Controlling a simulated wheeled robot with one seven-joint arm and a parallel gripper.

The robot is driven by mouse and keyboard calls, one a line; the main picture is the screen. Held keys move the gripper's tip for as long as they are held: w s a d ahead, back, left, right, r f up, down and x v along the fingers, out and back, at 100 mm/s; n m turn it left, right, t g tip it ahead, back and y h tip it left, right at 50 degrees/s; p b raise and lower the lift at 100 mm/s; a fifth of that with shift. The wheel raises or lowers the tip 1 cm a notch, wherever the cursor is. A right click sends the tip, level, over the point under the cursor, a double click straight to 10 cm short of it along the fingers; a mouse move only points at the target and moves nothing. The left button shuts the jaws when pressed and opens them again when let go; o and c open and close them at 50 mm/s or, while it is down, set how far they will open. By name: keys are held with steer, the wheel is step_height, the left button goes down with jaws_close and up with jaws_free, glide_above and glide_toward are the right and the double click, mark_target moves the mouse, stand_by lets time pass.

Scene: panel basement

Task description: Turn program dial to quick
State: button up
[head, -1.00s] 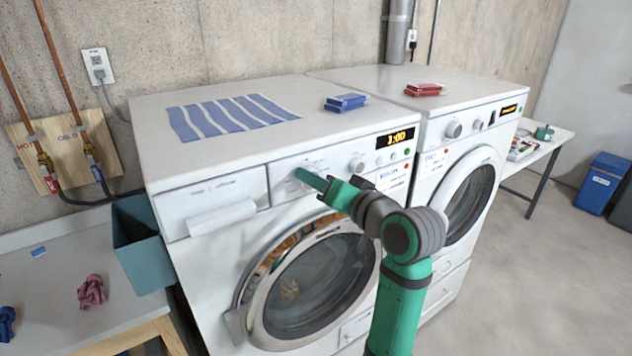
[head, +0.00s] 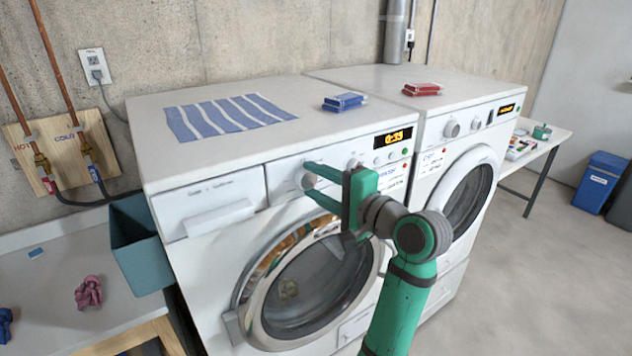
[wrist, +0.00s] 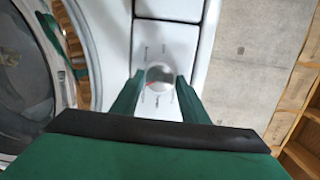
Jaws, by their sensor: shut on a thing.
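The program dial (head: 308,181) is a round white knob on the front panel of the left washing machine (head: 222,272). My gripper (head: 309,179) has its green fingers on either side of the dial, shut on it. In the wrist view, the dial (wrist: 160,76) sits between the two fingertips. A red pointer mark (wrist: 151,85) shows on the dial's lower left there. Small labels ring the dial but are too small to read. The machine's orange display (head: 394,138) shows a time that looks like 0:35.
A smaller knob (head: 355,162) is right of the dial, behind my gripper. The round glass door (head: 310,277) is below. A second white machine (head: 465,150) stands to the right. A teal bin (head: 140,245) is at the left side. Open floor lies at the right.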

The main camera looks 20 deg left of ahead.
steer(key=m, duration=0.2)
steer(key=shift+w+f+m, duration=0.15)
steer(key=shift+f+m, duration=0.05)
steer(key=shift+m, duration=0.7)
steer(key=shift+m+y, duration=0.4)
steer(key=shift+m, duration=0.5)
steer(key=o, duration=1.1)
steer(key=shift+c, duration=0.2)
